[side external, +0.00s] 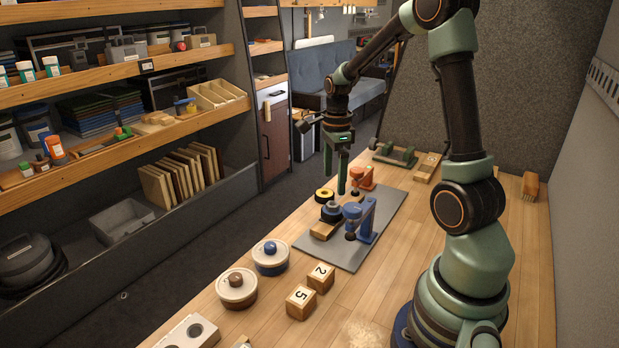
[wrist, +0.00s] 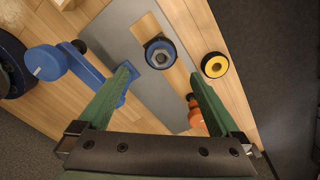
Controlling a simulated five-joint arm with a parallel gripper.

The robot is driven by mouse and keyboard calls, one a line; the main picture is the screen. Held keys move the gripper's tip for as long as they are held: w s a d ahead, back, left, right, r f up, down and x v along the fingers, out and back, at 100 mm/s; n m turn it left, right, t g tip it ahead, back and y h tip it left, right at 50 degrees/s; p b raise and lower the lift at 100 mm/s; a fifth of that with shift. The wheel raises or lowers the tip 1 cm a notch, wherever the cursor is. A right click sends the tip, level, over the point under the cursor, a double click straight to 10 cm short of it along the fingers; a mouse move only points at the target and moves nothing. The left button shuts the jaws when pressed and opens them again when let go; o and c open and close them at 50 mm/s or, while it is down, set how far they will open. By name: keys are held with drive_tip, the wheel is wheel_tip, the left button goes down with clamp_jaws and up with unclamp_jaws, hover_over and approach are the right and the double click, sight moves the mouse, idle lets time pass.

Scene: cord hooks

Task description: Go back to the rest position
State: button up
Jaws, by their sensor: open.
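My gripper (side external: 336,180) hangs fingers down above the far part of the grey mat (side external: 345,256), open with nothing between its fingers. In the wrist view its two green fingers (wrist: 160,74) are spread wide. A blue hook stand (side external: 366,222) and an orange one (side external: 365,177) stand on the mat. A dark round piece with a blue rim (side external: 331,211) sits on a wooden strip (side external: 323,231) beside the blue stand. A yellow-and-black ring (side external: 324,195) lies near the mat's left edge. In the wrist view the right finger partly hides the orange stand (wrist: 196,120).
Two lidded pots (side external: 237,289) and numbered wooden blocks (side external: 301,301) stand at the near left of the bench. A green-ended tool (side external: 395,155) and a brush (side external: 530,186) lie at the back. Loaded shelves (side external: 110,75) line the left. The air around my gripper looks clear.

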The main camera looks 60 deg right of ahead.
drive_tip(key=s+a+r+n+t, duration=0.2)
drive_tip(key=a+r+n, duration=0.4)
drive_tip(key=a+n, duration=0.4)
drive_tip(key=s+a+r+n+t, duration=0.3)
drive_tip(key=a+r+n, duration=0.3)
drive_tip(key=a+n, duration=0.4)
drive_tip(key=n, duration=0.6)
drive_tip(key=shift+a+t, duration=0.3)
drive_tip(key=shift+a, duration=0.1)
drive_tip(key=shift+r, duration=0.1)
